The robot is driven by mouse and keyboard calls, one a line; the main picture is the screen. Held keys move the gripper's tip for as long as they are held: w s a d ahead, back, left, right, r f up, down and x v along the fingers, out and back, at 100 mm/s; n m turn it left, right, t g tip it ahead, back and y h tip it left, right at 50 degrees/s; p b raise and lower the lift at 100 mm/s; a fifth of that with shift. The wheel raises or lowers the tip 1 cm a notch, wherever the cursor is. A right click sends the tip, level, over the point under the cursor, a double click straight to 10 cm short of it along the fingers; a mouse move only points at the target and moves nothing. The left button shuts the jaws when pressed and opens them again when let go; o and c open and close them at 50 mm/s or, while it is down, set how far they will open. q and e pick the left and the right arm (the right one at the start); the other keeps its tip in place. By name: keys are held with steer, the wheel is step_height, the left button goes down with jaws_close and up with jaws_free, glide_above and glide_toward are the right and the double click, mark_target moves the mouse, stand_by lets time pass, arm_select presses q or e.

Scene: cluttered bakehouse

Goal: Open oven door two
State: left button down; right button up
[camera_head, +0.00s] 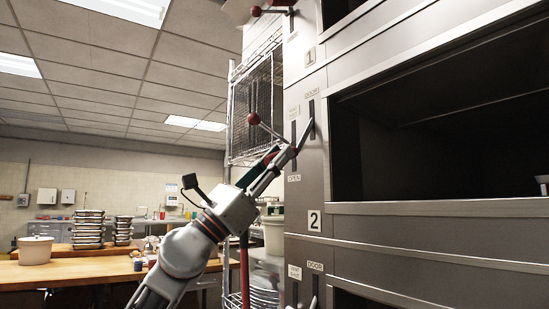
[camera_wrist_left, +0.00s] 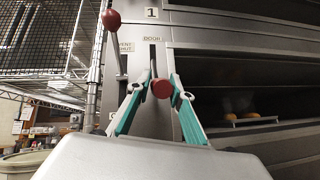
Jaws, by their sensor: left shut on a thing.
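The steel oven (camera_head: 400,225) fills the right of the head view. One lever panel, marked VENT and DOOR, sits between number plates 1 (camera_head: 310,56) and 2 (camera_head: 314,220), beside a dark oven opening (camera_head: 440,130). This opening shows no door across it. My left gripper (camera_head: 294,152) is at the DOOR slot. In the wrist view its green-padded fingers (camera_wrist_left: 162,92) are shut on the red knob (camera_wrist_left: 162,88) of the door lever. My right gripper is not in view.
The vent lever's red ball (camera_head: 253,118) sticks out left of my gripper. A wire rack (camera_head: 250,110) stands close to the oven's left side. Rolls (camera_wrist_left: 240,117) lie inside the opening. A wooden table (camera_head: 90,268) with a white pot (camera_head: 35,250) is at left.

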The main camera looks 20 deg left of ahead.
arm_select(q)
steer(key=shift+w+d+f, duration=0.2)
steer(key=shift+d+f, duration=0.1)
steer(key=shift+f, duration=0.1)
steer(key=c, duration=1.8)
jaws_free()
steer(key=shift+s+a+r, duration=0.1)
steer(key=shift+a+r, duration=0.05)
steer(key=shift+r, duration=0.1)
steer(key=v, duration=1.2)
steer(key=shift+a, duration=0.1)
